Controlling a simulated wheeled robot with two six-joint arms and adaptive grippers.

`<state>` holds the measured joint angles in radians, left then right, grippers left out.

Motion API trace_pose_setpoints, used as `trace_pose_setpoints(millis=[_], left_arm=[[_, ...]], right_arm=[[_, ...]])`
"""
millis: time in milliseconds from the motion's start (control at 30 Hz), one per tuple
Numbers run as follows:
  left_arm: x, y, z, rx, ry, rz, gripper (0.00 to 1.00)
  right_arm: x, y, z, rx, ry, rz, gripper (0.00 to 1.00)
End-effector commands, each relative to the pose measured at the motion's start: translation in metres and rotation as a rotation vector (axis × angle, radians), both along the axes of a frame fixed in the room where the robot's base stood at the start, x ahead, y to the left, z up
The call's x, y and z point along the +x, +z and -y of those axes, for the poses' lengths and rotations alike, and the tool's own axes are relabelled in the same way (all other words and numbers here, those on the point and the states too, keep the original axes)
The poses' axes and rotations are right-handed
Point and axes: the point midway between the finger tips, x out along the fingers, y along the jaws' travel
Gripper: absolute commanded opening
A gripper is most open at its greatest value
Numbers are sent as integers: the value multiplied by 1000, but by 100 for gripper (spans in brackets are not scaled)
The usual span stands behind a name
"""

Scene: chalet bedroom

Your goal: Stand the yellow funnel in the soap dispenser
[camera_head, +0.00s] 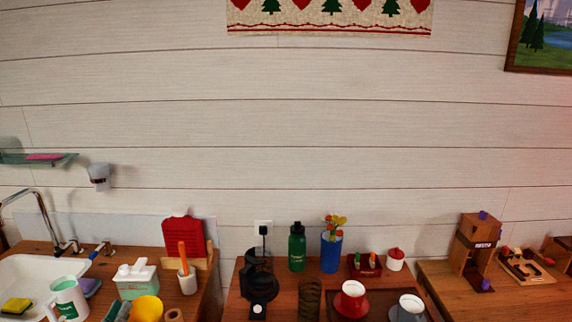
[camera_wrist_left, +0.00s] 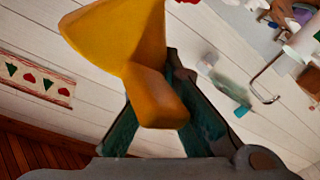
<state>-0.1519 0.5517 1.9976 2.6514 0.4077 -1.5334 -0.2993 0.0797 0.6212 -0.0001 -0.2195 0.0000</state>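The yellow funnel (camera_head: 146,309) shows at the bottom edge of the head view, in front of a pale green container with a white top (camera_head: 137,282), which looks like the soap dispenser. My left gripper (camera_head: 119,311) is beside the funnel's left side, partly cut off by the frame. In the left wrist view the funnel (camera_wrist_left: 118,38) sits between the two dark teal fingers (camera_wrist_left: 150,105), which are closed on its narrow part, with the wide cone pointing to the upper left. Whether the dispenser's opening is uncovered is too small to tell. My right gripper is not in view.
The sink (camera_head: 37,268) with a sponge (camera_head: 16,306) is at left, next to a white mug (camera_head: 69,297). A white cup with an orange-handled tool (camera_head: 187,281) and a red board (camera_head: 183,235) stand right of the dispenser. A black coffee maker (camera_head: 260,283) stands farther right.

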Motion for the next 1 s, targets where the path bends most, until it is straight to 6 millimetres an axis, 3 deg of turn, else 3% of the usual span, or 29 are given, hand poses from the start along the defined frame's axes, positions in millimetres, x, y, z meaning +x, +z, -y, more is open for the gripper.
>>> trace_pose_setpoints(millis=[300,567,1000], left_arm=[[-53,16,71,6,-435,-4,0],[-74,22,102,1,-622,-4,0],[-131,40,177,3,-1088,0,0]], right_arm=[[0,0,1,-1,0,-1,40],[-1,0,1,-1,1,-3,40],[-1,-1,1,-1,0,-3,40]])
